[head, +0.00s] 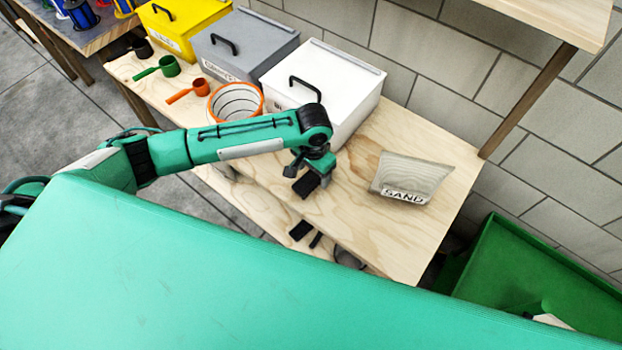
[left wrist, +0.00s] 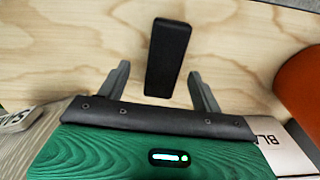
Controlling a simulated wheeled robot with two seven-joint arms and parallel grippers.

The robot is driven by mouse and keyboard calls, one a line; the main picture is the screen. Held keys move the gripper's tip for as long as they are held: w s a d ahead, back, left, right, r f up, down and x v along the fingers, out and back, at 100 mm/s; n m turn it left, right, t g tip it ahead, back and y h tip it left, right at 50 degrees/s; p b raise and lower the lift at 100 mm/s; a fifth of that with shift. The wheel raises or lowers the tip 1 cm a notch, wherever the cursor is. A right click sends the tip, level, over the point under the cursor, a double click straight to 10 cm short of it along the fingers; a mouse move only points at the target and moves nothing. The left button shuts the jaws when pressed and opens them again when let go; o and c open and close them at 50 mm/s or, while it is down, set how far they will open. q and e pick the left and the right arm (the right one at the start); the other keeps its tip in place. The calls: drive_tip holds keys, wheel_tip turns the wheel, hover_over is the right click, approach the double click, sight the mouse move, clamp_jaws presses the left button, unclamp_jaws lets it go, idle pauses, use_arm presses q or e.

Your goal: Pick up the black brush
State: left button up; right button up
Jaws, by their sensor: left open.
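A black oblong block, which looks like the black brush (left wrist: 168,58), lies on the wooden table top in the left wrist view. My left gripper (left wrist: 160,85) is open above it. The block shows between and beyond the two fingertips, with a gap on each side; I cannot tell how high the fingers are over it. In the head view the brush (head: 305,186) shows dark beside my left gripper (head: 318,178), which partly covers it. My right gripper is in neither view.
A white lidded box (head: 345,85) and an orange-rimmed basket (head: 236,100) stand behind. A bag marked SAND (head: 412,178) stands to the right. Dark items (head: 301,230) lie lower, by the front edge. A green bin (head: 540,275) is at far right.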

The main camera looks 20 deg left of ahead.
sight(311, 177)
use_arm(q)
drive_tip(key=f, duration=0.4)
drive_tip(key=shift+a, duration=0.3)
drive_tip(key=c, duration=1.1)
drive_tip(key=shift+r, duration=0.1)
wheel_tip(311, 177, up, 20)
drive_tip(key=shift+f+b, duration=0.1)
drive_tip(key=shift+b, duration=0.4)
